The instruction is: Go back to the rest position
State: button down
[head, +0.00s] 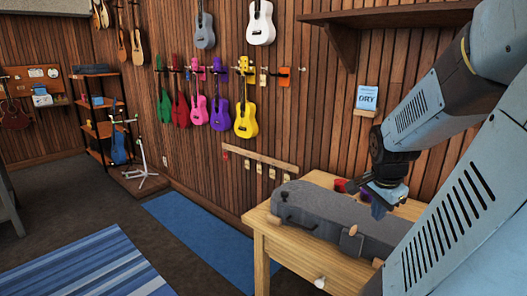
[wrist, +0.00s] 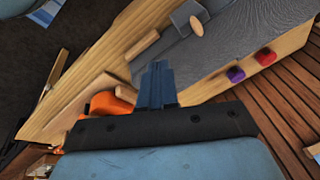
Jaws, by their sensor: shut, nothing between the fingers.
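My gripper (wrist: 157,85) is shut and empty, its two blue-grey fingers together in the wrist view. In the head view my gripper (head: 384,200) shows at the right, above the back of the wooden table (head: 262,236). A grey padded case or cradle (head: 335,213) lies on the table in front of it, and part of this case (wrist: 225,50) shows past the fingertips in the wrist view. I cannot tell from these views how far the gripper is above the table top.
Small red (wrist: 265,57) and purple (wrist: 235,74) items lie on the table near the wall. An orange item (wrist: 110,104) is partly hidden by my gripper. A shelf (head: 390,12) juts from the wall above. Open floor with a striped rug (head: 85,270) lies left.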

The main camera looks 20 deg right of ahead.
jog(key=a+r+n+t+y, duration=0.1)
jog(key=a+r+n, duration=0.2)
jog(key=a+n, duration=0.3)
jog(key=w+a+r+n+t, duration=0.1)
jog(key=a+r+n, duration=0.3)
jog(key=a, duration=0.8)
jog(key=w+a+r+n+t+y, duration=0.1)
jog(key=a+r+n, duration=0.3)
jog(key=a+n, duration=0.4)
jog(key=shift+w+a+r+t+y, duration=0.15)
jog(key=shift+w+a+t+y, duration=0.15)
jog(key=shift+a, duration=0.15)
jog(key=shift+s, duration=0.15)
